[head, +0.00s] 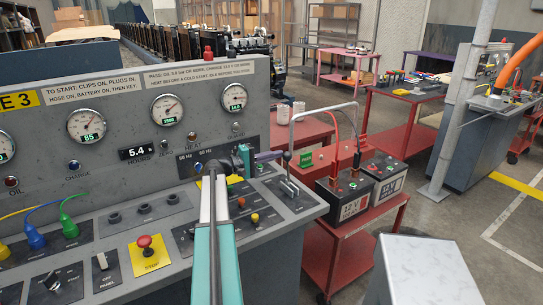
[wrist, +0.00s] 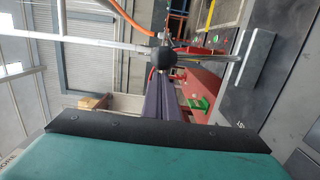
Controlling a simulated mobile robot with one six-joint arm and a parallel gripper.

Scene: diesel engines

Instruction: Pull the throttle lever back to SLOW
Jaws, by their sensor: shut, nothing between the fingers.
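The throttle lever has a black ball knob (head: 287,156) on a thin metal shaft, rising from a dark plate (head: 297,196) at the right end of the console. In the wrist view the knob (wrist: 165,57) is large and its shaft runs off to the right. My gripper (head: 279,156) is shut and empty, its purple-grey fingers pointing at the knob from the left. In the wrist view the fingertips (wrist: 170,76) lie just below the knob; I cannot tell whether they touch it. The SLOW marking is not readable.
A red emergency stop button (head: 144,241) and coloured plugs are on the console, left of my arm. A red cart (head: 340,250) with two batteries stands just right of the console. A silver tube hoop (head: 325,109) rises behind the lever. A pale box-shaped top (head: 425,270) is at front right.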

